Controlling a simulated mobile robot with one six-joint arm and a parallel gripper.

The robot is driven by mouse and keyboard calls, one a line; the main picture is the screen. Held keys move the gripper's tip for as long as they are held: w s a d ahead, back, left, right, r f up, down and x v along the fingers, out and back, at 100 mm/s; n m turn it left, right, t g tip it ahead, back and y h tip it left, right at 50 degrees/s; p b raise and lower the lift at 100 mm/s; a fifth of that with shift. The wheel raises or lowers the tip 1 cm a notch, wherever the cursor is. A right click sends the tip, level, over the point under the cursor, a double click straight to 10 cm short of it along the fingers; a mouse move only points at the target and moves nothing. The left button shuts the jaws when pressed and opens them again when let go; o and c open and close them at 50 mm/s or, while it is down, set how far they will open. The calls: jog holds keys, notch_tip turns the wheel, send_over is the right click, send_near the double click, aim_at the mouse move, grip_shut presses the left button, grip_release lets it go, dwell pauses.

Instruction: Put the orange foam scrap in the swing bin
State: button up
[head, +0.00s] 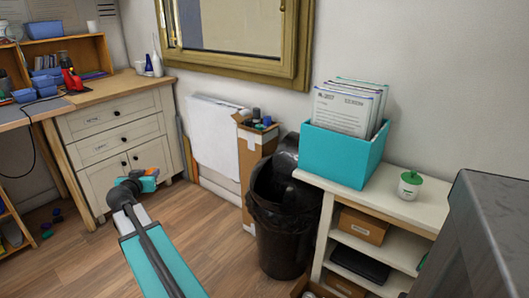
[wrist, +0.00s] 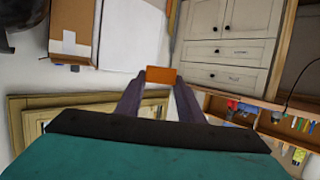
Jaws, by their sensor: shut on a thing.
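The orange foam scrap (wrist: 161,76) is a small block held between the fingertips of my gripper (wrist: 160,80) in the wrist view. My gripper is shut on it. In the head view, a bit of the orange scrap (head: 149,184) shows at the end of my arm, in front of the white drawer cabinet. The swing bin (head: 285,235) is black, lined with a dark bag, and stands on the floor to the right of my gripper. Its lid (head: 286,152) looks tilted up at the back, and the inside is dark. My gripper is clear of the bin.
A cardboard box (head: 252,165) with bottles stands left of the bin. The white cabinet (head: 118,140) stands behind my gripper. Floor between is clear.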

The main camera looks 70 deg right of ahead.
jog(key=s+d+m+g+h, duration=0.2)
jog(key=s+d+m+g, duration=0.65)
jog(key=s+d, duration=1)
jog(key=s+d+r+m+g+y, duration=0.1)
jog(key=s+d+g, duration=0.3)
jog(key=s, duration=0.5)
jog(key=s+d+r+m+g+y, duration=0.2)
jog(key=s+d+m+g, duration=0.2)
jog(key=s, duration=0.5)
jog(key=d, duration=0.2)
jog(key=shift+s+d+y, duration=0.25)
jog(key=shift+d+y, duration=0.05)
jog(key=shift+y, duration=0.1)
notch_tip(320, 180, down, 19)
jog(key=b, duration=0.8)
jog(key=shift+b, duration=0.4)
